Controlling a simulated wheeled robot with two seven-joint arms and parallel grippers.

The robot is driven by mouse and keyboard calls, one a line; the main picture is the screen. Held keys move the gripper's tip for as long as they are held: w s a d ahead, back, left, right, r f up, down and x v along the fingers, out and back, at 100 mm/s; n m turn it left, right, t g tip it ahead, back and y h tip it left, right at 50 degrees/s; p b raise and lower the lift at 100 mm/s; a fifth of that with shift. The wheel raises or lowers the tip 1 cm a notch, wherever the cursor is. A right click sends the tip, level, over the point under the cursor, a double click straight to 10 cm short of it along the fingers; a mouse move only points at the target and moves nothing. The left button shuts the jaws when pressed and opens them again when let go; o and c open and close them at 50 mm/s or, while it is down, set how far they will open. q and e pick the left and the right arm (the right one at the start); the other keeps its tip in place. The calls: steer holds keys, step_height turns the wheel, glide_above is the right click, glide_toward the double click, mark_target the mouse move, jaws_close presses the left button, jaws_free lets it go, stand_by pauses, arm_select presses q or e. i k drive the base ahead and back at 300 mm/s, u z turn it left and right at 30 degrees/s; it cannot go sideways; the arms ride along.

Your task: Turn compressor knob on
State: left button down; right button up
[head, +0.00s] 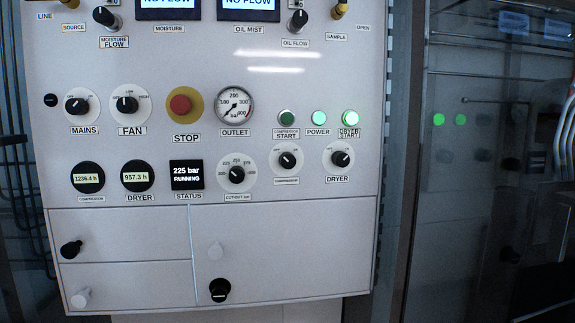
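The compressor knob (288,160) is a small black rotary knob on a pale round plate, in the lower right part of the panel in the head view. Its white mark appears to point to the upper left. The compressor start button (287,117) above it is dark green and looks unlit. The dryer knob (341,158), just to the right, appears to point to the upper right. The power light (319,117) and dryer start light (350,117) glow green. Neither of my grippers is in view, and nothing covers the compressor knob.
The white panel (125,230) also carries the mains knob (77,106), fan knob (127,104), red stop button (180,105), outlet gauge (235,104) and cut-out knob (236,174). The status display (187,174) reads 225 bar, running. A dark glossy surface (470,210) stands to the right.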

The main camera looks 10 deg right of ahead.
mark_target(288, 161)
steer(key=k, duration=0.5)
steer(key=z, duration=1.3)
steer(key=k, duration=0.75)
steer(key=u, duration=1.15)
steer(key=i, duration=1.2)
steer(key=u, duration=0.1)
